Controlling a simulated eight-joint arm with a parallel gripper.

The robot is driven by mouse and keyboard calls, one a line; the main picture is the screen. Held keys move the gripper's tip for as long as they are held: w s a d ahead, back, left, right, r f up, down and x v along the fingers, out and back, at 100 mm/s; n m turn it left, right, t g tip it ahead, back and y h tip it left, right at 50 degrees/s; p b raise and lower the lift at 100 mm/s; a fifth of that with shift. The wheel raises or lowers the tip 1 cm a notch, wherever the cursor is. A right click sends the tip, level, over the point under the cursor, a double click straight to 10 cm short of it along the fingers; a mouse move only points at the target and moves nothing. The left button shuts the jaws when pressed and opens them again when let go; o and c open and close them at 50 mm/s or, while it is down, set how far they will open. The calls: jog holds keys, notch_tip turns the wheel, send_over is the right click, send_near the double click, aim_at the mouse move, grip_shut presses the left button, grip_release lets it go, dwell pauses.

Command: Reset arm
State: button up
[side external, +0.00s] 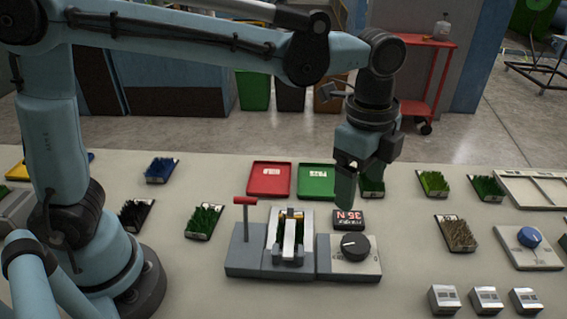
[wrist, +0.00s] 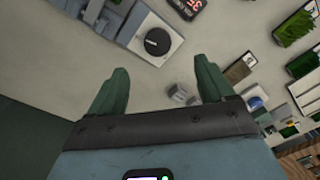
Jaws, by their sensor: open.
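My gripper (side external: 357,182) hangs from my arm above the far middle of the table, near the green tray (side external: 316,181) and the force display (side external: 348,218). In the wrist view my gripper (wrist: 160,90) shows two dark green fingers spread wide apart with nothing between them, so it is open and empty. Its fingers partly cover a turf sample (side external: 371,187) behind them in the side view. My arm reaches from the left across the table, bent down at the wrist.
The test device (side external: 245,262) with a red-handled lever and black dial (side external: 355,246) stands below my gripper. A red tray (side external: 269,180) lies behind it. Turf samples (side external: 203,221) lie on both sides. Small grey blocks (side external: 445,299) stand front right. Bare table (side external: 410,255) lies between.

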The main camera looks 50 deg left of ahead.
jog(key=s+a+f+n+t, duration=0.1)
jog(key=s+a+n+t, duration=0.2)
jog(key=a+n, duration=0.5)
jog(key=s+a+f+n+t, duration=0.1)
jog(key=s+a+n+t, duration=0.2)
jog(key=a+n, duration=0.6)
jog(key=s+a, duration=0.2)
jog(key=shift+a+t, duration=0.3)
jog(key=shift+a, duration=0.05)
